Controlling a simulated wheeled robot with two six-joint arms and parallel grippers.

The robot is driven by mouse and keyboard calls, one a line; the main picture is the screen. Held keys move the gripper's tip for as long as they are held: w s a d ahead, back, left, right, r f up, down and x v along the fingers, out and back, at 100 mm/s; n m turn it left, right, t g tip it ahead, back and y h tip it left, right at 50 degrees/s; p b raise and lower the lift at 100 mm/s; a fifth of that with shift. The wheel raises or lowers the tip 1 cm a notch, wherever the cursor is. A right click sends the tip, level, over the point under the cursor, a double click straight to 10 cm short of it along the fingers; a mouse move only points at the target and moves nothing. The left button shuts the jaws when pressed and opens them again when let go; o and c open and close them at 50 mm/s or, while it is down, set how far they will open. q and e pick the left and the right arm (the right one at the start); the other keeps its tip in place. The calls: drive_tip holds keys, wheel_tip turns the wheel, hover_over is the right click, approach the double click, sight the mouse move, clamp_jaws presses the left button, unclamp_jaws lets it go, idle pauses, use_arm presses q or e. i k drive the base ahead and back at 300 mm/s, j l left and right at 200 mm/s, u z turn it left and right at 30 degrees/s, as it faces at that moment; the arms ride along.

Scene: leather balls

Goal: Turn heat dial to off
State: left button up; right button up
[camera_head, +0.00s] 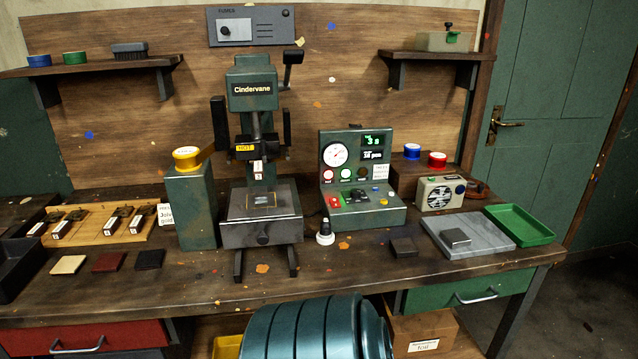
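A green control box (362,180) stands on the bench right of the middle. Its upright face has a round white gauge (336,154), a lit green display (374,140) reading about "3 s", and a row of small round buttons or lamps below. Its sloped lower panel has a black-and-red control (356,196) and small blue and yellow parts at the right. I cannot tell which of these is the heat dial or where it points; the labels are too small to read. Neither of my grippers is in view.
A green press (252,95) marked "Cindervane" stands left of the box. A small black-and-white bottle-like piece (324,233) stands in front between them. A grey slab (468,240), green tray (520,224) and cream radio-like box (440,193) lie to the right.

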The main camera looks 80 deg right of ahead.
sight(355, 193)
drive_tip(key=z, duration=3)
